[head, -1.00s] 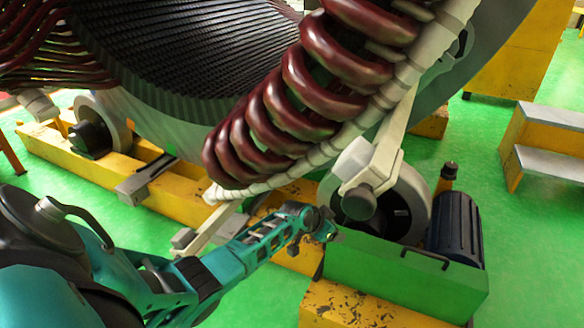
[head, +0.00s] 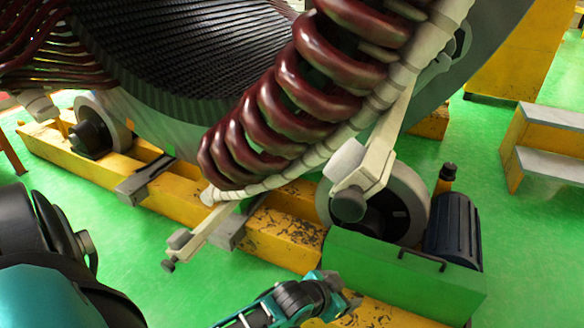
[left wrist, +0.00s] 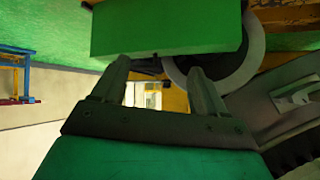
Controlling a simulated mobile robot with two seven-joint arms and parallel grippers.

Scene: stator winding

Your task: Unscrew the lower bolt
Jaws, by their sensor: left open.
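My left gripper (head: 350,297) is low in front of the green motor box, to the right of the small bolt and apart from both bolts. In the left wrist view its two fingers (left wrist: 160,68) are spread with nothing between them. My right gripper is not in view.
The green box (head: 400,275) and dark motor (head: 455,228) stand close behind the gripper. A yellow beam (head: 285,238) runs under the stator and its dark red coils (head: 310,70).

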